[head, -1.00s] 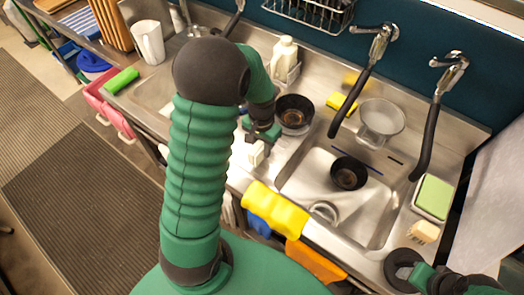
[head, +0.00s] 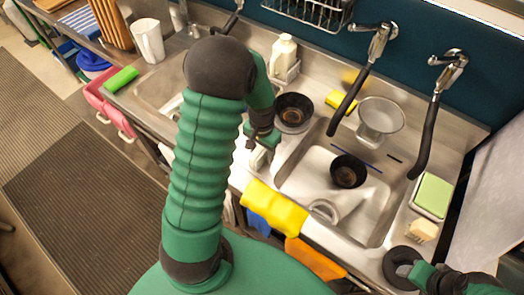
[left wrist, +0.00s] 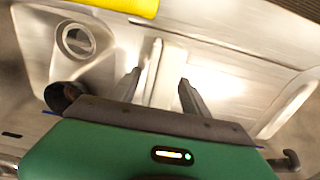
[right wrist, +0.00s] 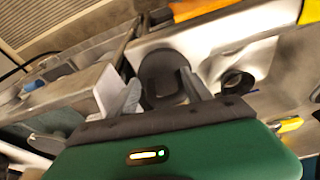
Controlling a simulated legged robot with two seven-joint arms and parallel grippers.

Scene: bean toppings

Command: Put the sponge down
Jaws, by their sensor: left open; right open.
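My left gripper (head: 258,142) is over the counter strip left of the right basin, fingers pointing down. A small white block (head: 257,160), possibly the sponge, is just below it. My right gripper (head: 418,270) is open at the lower right. In the right wrist view a dark round piece (right wrist: 163,75) shows between its fingers. Other sponge-like things are a green one (head: 122,79) at the left, a yellow one (head: 340,101) behind the basin and a green-topped block (head: 433,195) at the right.
The right basin holds a black bowl (head: 348,171); another black bowl (head: 294,109) stands behind it on the counter. A white bottle (head: 284,57) and a yellow cloth-like thing (head: 274,207) flank the left arm.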

